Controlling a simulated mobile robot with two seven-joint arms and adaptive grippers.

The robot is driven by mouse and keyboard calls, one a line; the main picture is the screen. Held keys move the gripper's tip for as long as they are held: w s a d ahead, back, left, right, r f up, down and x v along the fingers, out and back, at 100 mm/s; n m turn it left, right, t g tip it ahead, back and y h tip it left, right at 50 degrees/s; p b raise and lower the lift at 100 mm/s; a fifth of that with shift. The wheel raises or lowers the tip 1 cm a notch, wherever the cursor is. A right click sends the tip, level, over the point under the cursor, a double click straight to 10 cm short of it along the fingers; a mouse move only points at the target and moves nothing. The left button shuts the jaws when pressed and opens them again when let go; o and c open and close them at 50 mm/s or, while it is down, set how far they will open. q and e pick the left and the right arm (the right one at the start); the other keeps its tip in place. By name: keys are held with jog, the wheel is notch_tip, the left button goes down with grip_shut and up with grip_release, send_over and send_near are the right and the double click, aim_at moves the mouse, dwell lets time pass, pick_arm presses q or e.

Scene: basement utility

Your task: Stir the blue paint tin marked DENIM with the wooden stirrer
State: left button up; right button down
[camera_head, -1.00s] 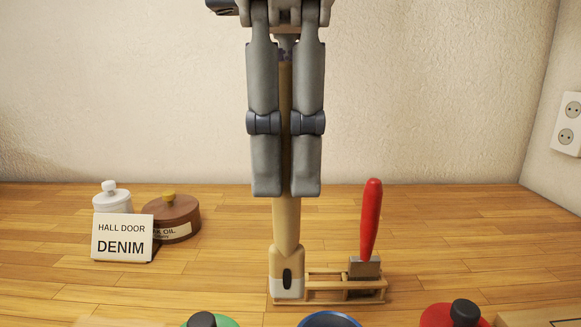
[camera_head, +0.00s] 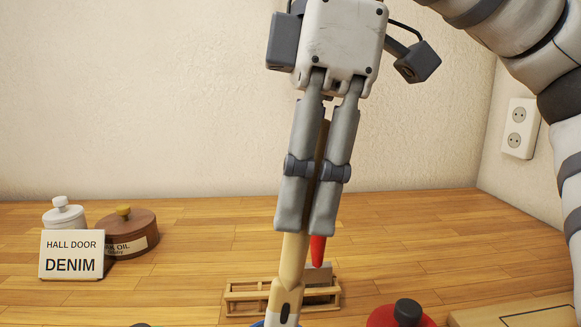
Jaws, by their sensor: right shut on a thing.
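My right gripper (camera_head: 305,230) is shut on the wooden stirrer (camera_head: 292,258), which hangs down, slightly tilted. Its pale lower part has a dark oval mark and passes in front of the wooden rack. The blue tin's rim (camera_head: 259,324) barely shows at the bottom edge, by the stirrer's lower end. The stirrer's tip is out of view, so I cannot tell whether it is inside the tin. A card reading HALL DOOR DENIM (camera_head: 71,255) stands at left. My left gripper is not in view.
The wooden rack (camera_head: 238,308) holds a red-handled brush (camera_head: 318,251) behind the stirrer. A red tin (camera_head: 385,318) with a black knob is at lower right. A brown oil tin (camera_head: 140,226) and white jar (camera_head: 60,220) stand behind the card. The bench between card and rack is clear.

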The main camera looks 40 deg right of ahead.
aim_at(297, 249)
jog(key=shift+w+a+f, duration=0.1)
jog(key=shift+f, duration=0.8)
jog(key=shift+a+f, duration=0.2)
jog(key=shift+f, duration=0.65)
jog(key=shift+a+f, duration=0.15)
jog(key=shift+f, duration=0.65)
